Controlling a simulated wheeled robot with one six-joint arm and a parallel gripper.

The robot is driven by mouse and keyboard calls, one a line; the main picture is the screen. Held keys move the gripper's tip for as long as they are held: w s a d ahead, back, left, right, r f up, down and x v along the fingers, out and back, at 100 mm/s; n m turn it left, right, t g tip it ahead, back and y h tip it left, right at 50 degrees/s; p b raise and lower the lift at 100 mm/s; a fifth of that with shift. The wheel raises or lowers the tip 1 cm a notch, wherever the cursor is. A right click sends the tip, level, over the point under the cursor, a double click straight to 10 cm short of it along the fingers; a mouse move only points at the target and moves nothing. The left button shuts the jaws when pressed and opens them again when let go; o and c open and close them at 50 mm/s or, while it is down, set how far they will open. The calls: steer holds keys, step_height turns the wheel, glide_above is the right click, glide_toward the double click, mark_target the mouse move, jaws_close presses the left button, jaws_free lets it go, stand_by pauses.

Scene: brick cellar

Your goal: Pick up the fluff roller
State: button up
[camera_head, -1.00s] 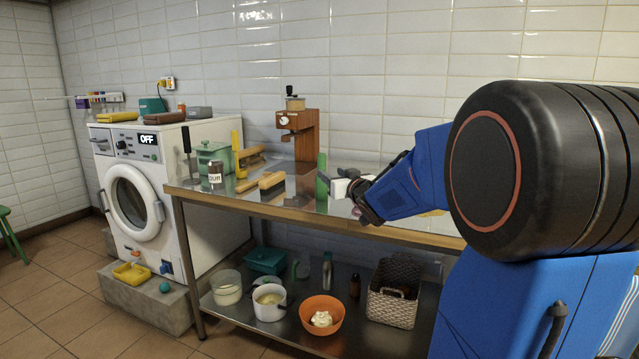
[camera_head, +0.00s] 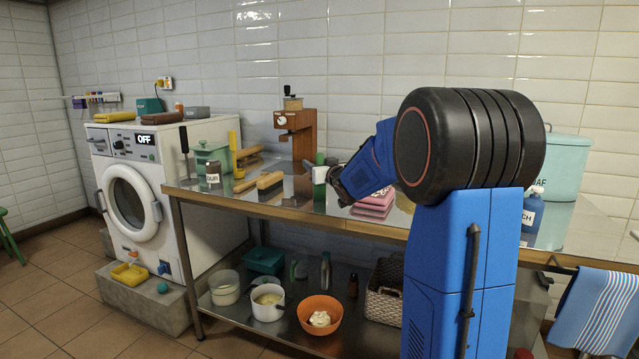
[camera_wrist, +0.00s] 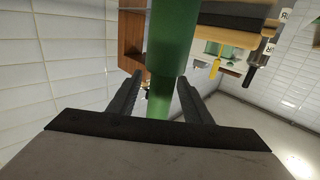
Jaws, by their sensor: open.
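A green upright cylinder (camera_head: 319,200), which seems to be the fluff roller, stands on the metal-topped table (camera_head: 270,212). My gripper (camera_head: 321,175) is at its upper part, and a pale part at the gripper's end hides some of the green. In the wrist view the green cylinder (camera_wrist: 160,105) stands between my two dark open fingers, with a wider section (camera_wrist: 172,35) beyond a narrower one. I cannot tell whether either finger touches it.
Folded pink cloths (camera_head: 375,204) are on the right, near my arm. The tiled wall is close behind the table.

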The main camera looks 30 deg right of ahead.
steer(key=shift+w, duration=0.7)
steer(key=shift+c, duration=0.3)
steer(key=c, duration=1)
steer(key=shift+r, duration=0.15)
